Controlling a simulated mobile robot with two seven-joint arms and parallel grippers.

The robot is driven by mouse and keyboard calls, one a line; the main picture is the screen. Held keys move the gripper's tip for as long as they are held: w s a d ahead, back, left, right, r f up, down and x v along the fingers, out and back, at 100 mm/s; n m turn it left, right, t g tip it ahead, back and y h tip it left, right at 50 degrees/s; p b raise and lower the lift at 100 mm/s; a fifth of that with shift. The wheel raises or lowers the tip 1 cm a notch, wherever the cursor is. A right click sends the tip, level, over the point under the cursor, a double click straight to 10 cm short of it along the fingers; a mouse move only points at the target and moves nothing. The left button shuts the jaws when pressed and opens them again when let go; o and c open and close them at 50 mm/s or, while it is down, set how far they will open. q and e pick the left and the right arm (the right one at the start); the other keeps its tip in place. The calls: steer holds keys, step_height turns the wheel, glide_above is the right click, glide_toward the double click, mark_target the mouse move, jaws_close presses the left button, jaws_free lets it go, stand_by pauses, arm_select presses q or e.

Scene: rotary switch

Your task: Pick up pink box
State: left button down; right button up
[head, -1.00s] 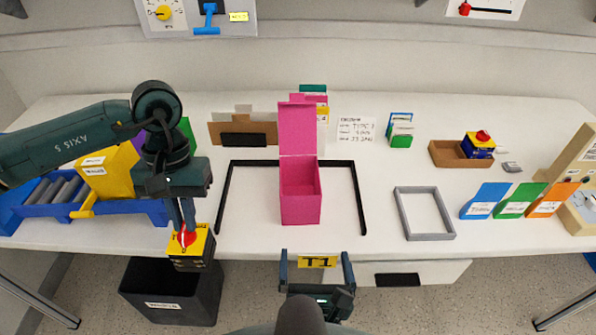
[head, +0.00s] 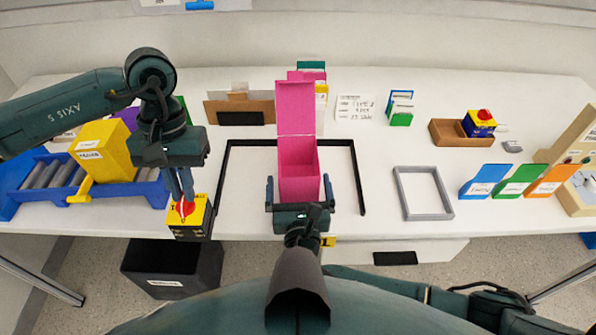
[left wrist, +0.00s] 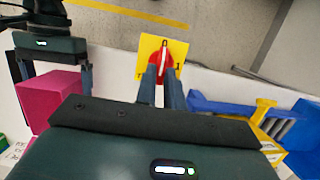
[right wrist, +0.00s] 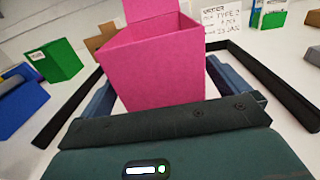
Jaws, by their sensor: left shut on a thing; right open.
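The pink box (head: 298,190) stands upright on the table inside a black frame, its lid raised at the back and its top open. My right gripper (head: 299,187) is open, with one finger on each side of the box's lower front. In the right wrist view the box (right wrist: 155,65) fills the middle between the two fingers; contact cannot be told. My left gripper (head: 183,198) is shut on the red knob (left wrist: 164,62) of a yellow and black switch box (head: 190,216) at the table's front edge.
The black frame (head: 222,185) surrounds the pink box on its left, back and right. A grey frame (head: 423,193) lies to the right. A blue roller rack (head: 145,192) with a yellow box (head: 103,152) stands left. A dark bin (head: 172,270) is below the table edge.

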steer(key=shift+w+f, duration=0.1)
steer(key=shift+w, duration=0.7)
steer(key=shift+c, duration=0.2)
steer(key=c, duration=1)
